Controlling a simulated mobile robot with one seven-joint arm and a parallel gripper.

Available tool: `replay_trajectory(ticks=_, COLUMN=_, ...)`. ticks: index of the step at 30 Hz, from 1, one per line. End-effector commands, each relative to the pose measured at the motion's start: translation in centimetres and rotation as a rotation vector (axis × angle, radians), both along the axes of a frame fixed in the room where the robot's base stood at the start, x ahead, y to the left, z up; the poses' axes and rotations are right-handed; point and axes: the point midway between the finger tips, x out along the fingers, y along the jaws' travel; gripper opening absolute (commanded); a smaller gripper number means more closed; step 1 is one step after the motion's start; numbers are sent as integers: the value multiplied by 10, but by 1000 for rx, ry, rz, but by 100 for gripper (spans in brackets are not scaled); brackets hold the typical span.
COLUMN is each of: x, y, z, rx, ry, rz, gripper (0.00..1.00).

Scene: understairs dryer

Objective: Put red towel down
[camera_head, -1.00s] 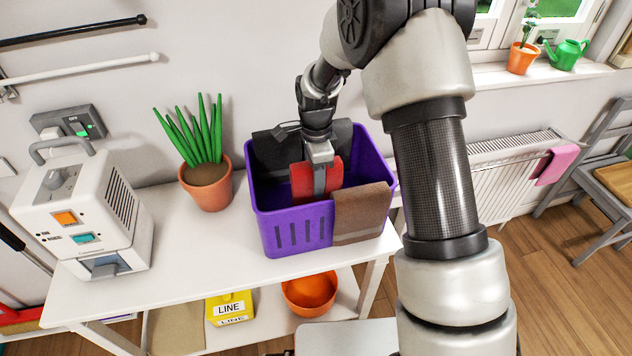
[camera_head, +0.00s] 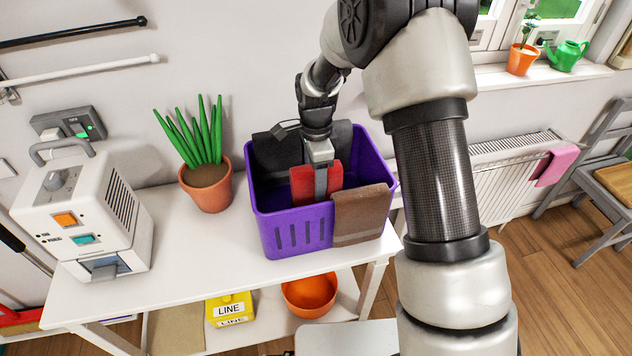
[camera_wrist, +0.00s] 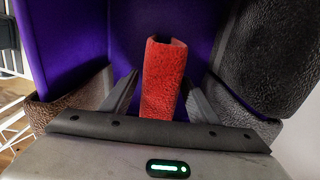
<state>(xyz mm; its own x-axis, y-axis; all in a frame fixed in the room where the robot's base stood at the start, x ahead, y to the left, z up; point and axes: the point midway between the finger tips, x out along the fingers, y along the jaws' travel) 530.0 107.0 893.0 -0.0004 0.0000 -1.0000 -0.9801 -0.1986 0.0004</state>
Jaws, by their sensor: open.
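The red towel (camera_head: 303,185) is inside the purple basket (camera_head: 287,228) on the white table. In the wrist view the red towel (camera_wrist: 162,75) stands folded between my two fingers, with gaps to the fingers on both sides. The towel's lower part is hidden behind the basket's front wall and my gripper.
A brown towel (camera_head: 361,213) hangs over the basket's front right rim. Dark cloths (camera_head: 275,152) hang over the back rim. A potted plant (camera_head: 208,187) stands left of the basket, and a white machine (camera_head: 90,215) farther left. Bare tabletop (camera_head: 190,245) lies between.

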Motion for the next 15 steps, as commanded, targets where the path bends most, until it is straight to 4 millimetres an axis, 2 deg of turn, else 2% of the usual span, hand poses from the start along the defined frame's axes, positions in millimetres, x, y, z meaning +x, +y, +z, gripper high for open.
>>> replay_trajectory(ticks=9, x=1, y=1, z=70, rx=1, ry=-4, rz=1, gripper=54)
replay_trajectory(ticks=15, x=0, y=0, z=99, rx=0, ry=-1, rz=0, gripper=54)
